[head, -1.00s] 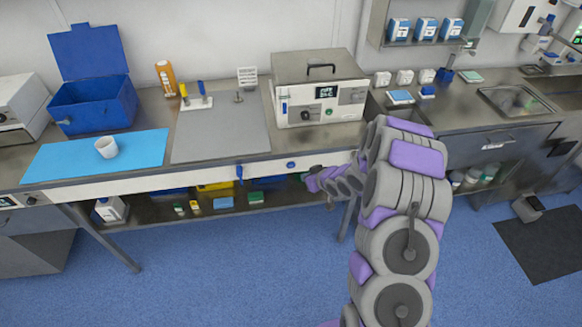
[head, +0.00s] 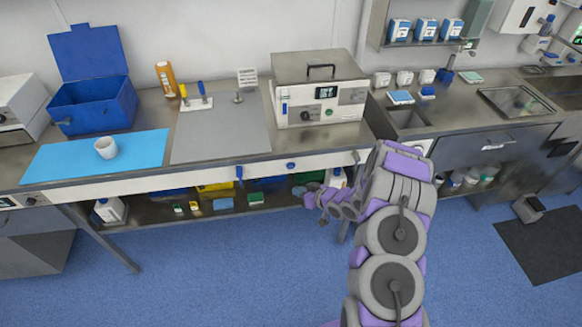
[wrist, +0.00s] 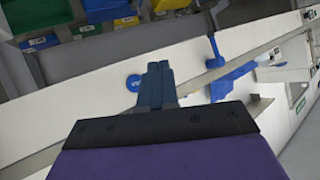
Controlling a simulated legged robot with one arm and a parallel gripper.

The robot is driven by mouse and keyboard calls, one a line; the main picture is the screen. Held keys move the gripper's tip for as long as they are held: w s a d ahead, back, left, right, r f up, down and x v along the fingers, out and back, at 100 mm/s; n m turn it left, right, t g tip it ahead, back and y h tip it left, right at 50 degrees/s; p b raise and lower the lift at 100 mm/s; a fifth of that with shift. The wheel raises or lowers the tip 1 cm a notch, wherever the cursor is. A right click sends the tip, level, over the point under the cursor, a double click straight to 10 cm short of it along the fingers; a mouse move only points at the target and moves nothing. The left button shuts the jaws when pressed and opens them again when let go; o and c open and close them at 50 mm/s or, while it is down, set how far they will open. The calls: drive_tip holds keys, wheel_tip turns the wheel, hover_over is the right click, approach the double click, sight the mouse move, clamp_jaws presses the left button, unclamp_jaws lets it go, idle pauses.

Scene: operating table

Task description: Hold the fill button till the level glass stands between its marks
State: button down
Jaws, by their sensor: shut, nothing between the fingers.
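The white boxy unit (head: 320,103) with a metal lid and black handle stands on the counter. Its front has a dark display (head: 326,92), a round dark knob, a small red spot and a narrow upright blue strip (head: 284,108) that may be the level glass. Its level and marks are too small to read. I cannot tell which control is the fill button. A round blue knob (head: 291,165) and a blue lever (head: 239,173) are on the counter's front panel. My gripper (head: 310,198) is shut and empty below the counter edge; in the wrist view (wrist: 155,72) its fingertips appear beside the blue knob (wrist: 134,83).
A grey mat (head: 222,135), a blue mat (head: 70,160) with a white cup (head: 106,148), and an open blue box (head: 95,105) lie left of the unit. A shelf below the counter holds bins and bottles.

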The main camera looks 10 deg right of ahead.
sight(291, 166)
drive_tip(key=w+p, duration=0.2)
drive_tip(key=w, duration=0.6)
drive_tip(key=shift+w, duration=0.35)
idle(0.8)
drive_tip(key=shift+w+p, duration=0.7)
drive_tip(key=shift+p, duration=0.2)
idle(5.2)
